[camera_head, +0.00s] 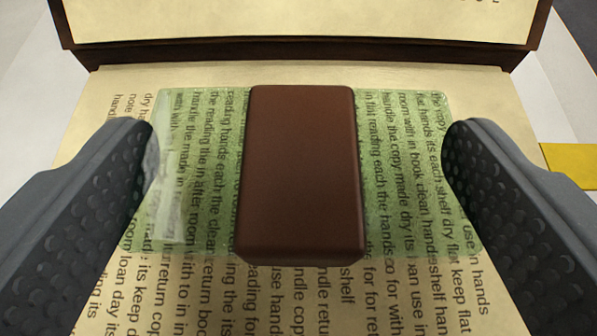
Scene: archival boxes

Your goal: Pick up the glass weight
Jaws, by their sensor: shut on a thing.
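The glass weight (205,165) is a clear, green-tinted slab with a brown rounded block (300,175) across its middle. Printed text shows through the glass on both sides of the block. My gripper (300,135) has one dark, studded finger at the left end of the glass and one at the right end, and is shut on it. The fingers cover parts of the glass ends. I cannot tell whether the slab rests on the page or is slightly above it.
A printed cream page (410,300) lies under the weight. Behind it stands a dark brown edge (300,53) with another cream page (290,15) above. A yellow strip (572,163) lies at the right on a pale surface.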

